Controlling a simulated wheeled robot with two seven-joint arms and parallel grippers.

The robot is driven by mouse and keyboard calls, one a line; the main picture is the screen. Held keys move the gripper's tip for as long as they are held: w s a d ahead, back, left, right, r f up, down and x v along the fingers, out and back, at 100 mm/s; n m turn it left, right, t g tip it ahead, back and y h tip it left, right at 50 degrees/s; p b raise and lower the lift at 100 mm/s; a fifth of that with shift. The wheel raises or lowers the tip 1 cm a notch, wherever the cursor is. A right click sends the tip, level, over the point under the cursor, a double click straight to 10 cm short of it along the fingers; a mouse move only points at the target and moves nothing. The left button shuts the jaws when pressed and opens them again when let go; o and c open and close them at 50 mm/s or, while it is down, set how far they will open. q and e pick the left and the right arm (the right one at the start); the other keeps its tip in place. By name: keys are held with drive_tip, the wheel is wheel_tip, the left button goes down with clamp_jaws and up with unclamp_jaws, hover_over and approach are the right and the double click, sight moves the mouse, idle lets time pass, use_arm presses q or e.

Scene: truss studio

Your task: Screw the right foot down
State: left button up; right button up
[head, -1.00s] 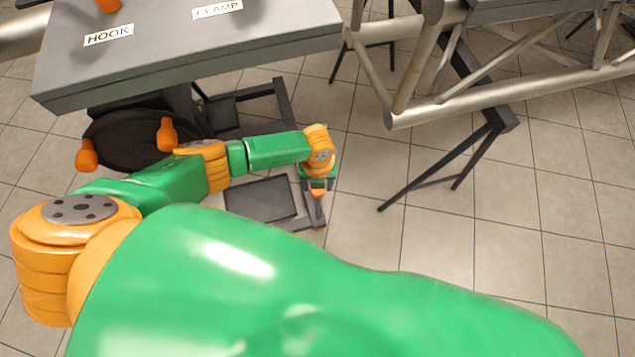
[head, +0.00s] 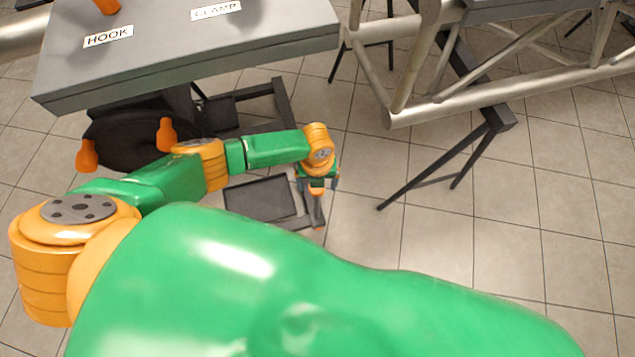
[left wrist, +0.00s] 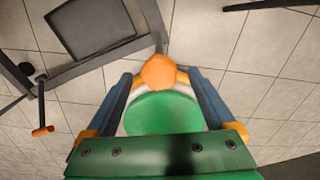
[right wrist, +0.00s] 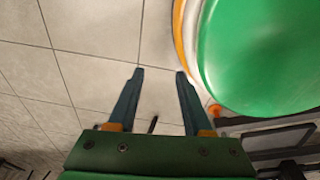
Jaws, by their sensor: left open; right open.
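An orange knob (left wrist: 158,72) lies between the spread blue-grey fingers of my open left gripper (left wrist: 160,78) in the left wrist view. Clear gaps show on both sides; I cannot tell how deep it sits between them. In the head view the left gripper (head: 318,184) points down over the orange knob (head: 316,191) at the corner of a grey floor frame (head: 306,226), with a stem below. The foot's lower end is not clear. My right gripper (right wrist: 158,75) is open and empty above the tiles in the right wrist view.
A second orange handle (left wrist: 43,131) stands on a dark rod. A dark panel (head: 262,198) lies inside the frame. A grey table (head: 190,45) labelled HOOK and CLAMP stands behind. A metal truss (head: 510,95) on dark legs is at right. Open tiled floor (head: 480,250) lies below it.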

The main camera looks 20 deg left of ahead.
use_arm(q)
wheel_tip(320, 180, up, 6)
drive_tip(key=shift+f+p, duration=0.1)
drive_tip(key=shift+p, duration=1.1)
drive_tip(key=shift+r, duration=0.35)
use_arm(e)
drive_tip(key=s+a+r, duration=0.1)
drive_tip(key=a+r, duration=0.1)
drive_tip(key=shift+s+a+r, duration=0.15)
drive_tip(key=shift+s+r, duration=0.25)
